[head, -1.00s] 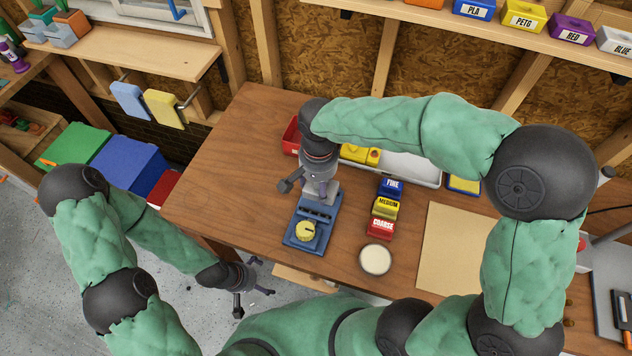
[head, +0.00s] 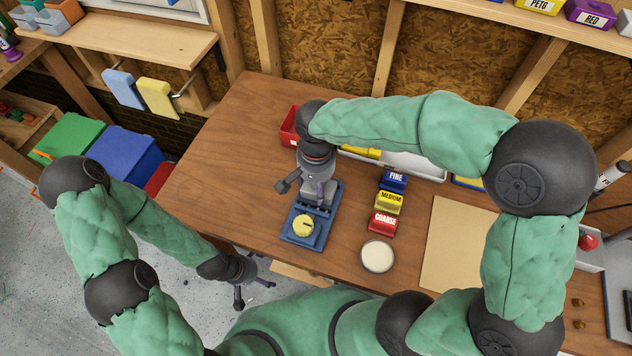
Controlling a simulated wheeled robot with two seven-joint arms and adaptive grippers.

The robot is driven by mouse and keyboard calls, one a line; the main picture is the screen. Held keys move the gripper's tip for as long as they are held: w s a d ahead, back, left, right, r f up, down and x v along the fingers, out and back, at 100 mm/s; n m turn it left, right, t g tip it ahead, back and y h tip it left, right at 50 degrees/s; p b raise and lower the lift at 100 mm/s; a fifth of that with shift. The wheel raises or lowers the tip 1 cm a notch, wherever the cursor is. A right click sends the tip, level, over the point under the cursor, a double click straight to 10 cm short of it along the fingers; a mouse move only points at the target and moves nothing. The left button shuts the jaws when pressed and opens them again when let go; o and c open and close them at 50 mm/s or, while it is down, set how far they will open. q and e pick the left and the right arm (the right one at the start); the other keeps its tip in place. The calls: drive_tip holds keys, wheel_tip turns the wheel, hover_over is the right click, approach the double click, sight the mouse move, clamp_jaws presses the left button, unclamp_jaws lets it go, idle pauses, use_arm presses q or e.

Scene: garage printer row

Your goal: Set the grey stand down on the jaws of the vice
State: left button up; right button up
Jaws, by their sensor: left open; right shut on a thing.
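My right gripper (head: 317,185) reaches in from above, over the vice's far end, and is shut on the grey stand (head: 320,194). The stand is at the vice's jaws, mostly covered by the gripper; I cannot tell whether it touches them. My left gripper (head: 241,286) is open and empty, low at the left beyond the bench's front edge, above the floor.
Blue, yellow and red grit blocks (head: 383,222) stand right of the vice, with a round pale-topped dish (head: 377,257) in front. A red bin (head: 289,127) and white tray (head: 425,166) lie behind. A tan sheet (head: 455,245) lies further right. The bench left of the vice is clear.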

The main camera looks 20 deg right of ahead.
drive_tip(key=shift+f, duration=0.35)
drive_tip(key=o, duration=1.2)
drive_tip(key=shift+r, duration=0.5)
wheel_tip(320, 180, up, 12)
drive_tip(key=p, duration=0.3)
drive_tip(key=shift+r+p, duration=0.1)
drive_tip(key=shift+p, duration=0.25)
